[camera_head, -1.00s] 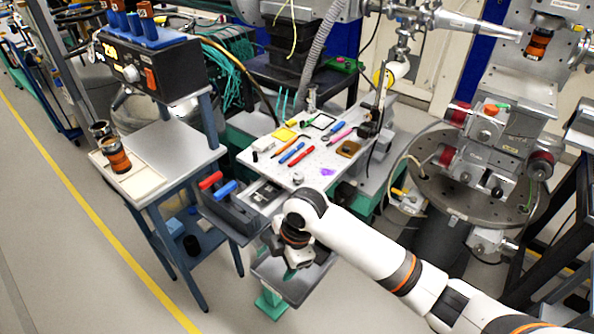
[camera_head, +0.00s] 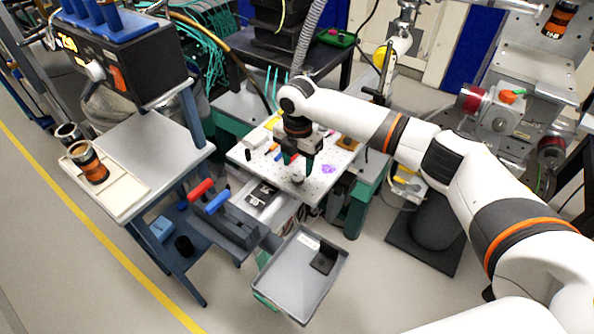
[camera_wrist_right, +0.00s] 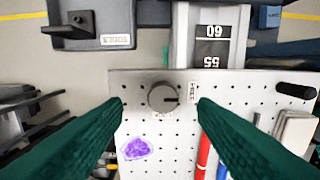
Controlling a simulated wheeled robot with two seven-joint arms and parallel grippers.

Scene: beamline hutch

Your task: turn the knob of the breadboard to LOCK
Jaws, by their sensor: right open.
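The breadboard (camera_head: 318,185) is a pale perforated plate on the bench in the middle of the head view. Its round grey knob (camera_head: 297,178) sits near the front edge. In the right wrist view the knob (camera_wrist_right: 161,97) shows a dark line pointing right, toward a small label (camera_wrist_right: 194,91). Another label lies just below the knob; I cannot read either surely. My right gripper (camera_head: 300,163) is above the knob, pointing down. Its green fingers stand open on both sides of the knob in the wrist view, apart from it. My left gripper is not in view.
Pens and a purple piece (camera_wrist_right: 136,149) lie on the breadboard. A grey tray (camera_head: 290,295) with a black block stands in front. A rack with red and blue handles (camera_head: 225,225) is at the left, beside a side table (camera_head: 165,140). The floor at left is free.

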